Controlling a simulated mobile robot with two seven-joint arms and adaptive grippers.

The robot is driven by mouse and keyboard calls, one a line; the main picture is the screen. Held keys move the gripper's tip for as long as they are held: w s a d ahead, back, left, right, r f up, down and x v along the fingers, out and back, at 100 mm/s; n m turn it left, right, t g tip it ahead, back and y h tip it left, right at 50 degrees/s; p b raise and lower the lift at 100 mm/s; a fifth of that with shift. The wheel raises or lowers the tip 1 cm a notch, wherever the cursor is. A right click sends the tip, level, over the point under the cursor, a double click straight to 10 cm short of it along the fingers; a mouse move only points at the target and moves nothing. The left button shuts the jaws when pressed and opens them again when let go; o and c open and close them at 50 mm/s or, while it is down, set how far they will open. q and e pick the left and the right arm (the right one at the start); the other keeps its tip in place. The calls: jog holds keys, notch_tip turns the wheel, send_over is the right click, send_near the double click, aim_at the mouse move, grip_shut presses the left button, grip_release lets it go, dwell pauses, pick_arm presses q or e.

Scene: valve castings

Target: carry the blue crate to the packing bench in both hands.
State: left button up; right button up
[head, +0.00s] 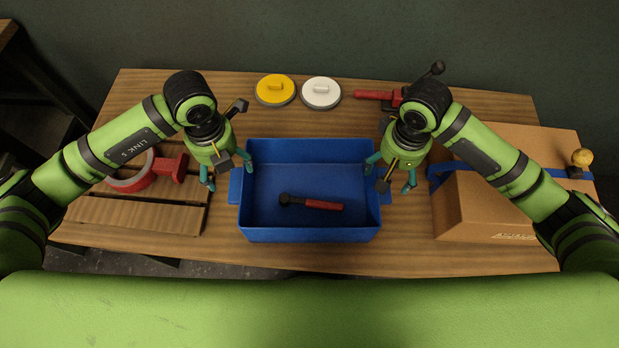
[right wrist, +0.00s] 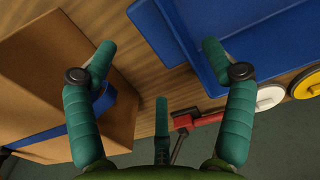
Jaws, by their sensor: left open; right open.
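The blue crate (head: 310,236) stands on a wooden table, with a lug on its left side (head: 235,187) and on its right side (head: 385,191). A tool with a red handle and dark head (head: 322,205) lies inside it. My left gripper (head: 228,176) is open and empty above the left lug. My right gripper (head: 390,177) is open above the right lug. In the right wrist view, the right gripper's fingers (right wrist: 157,58) are apart, with the crate's lug (right wrist: 158,30) showing between them and the crate wall (right wrist: 245,40) to the right. No view clearly identifies the packing bench.
A cardboard box (head: 480,215) with a blue strap and brass knob (head: 581,158) stands right of the crate. A slatted wooden board (head: 135,213) and red ring part (head: 135,182) are at the left. Yellow (head: 275,88) and white discs (head: 320,91) and a red-handled part (head: 375,95) lie behind.

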aim_at(233, 184)
pick_arm(q)
jog(key=shift+s+r, duration=0.15)
jog(key=shift+s, duration=0.35)
pick_arm(e)
jog(key=shift+s+r, duration=0.15)
jog(key=shift+s, duration=0.35)
pick_arm(q)
jog(key=shift+s, duration=0.15)
pick_arm(e)
jog(key=shift+s, duration=0.15)
pick_arm(q)
jog(key=shift+w+f, duration=0.15)
jog(key=shift+f, duration=1.65)
jog(key=shift+w+f, duration=0.1)
jog(key=shift+f, duration=1.7)
pick_arm(e)
jog(key=shift+w+f, duration=0.15)
jog(key=shift+f, duration=1.65)
jog(key=shift+w+f, duration=0.1)
jog(key=shift+f, duration=1.7)
pick_arm(q)
jog(key=shift+c, duration=0.4)
pick_arm(e)
jog(key=shift+c, duration=0.4)
pick_arm(q)
grip_shut()
pick_arm(e)
grip_shut()
jog(key=shift+r, duration=0.1)
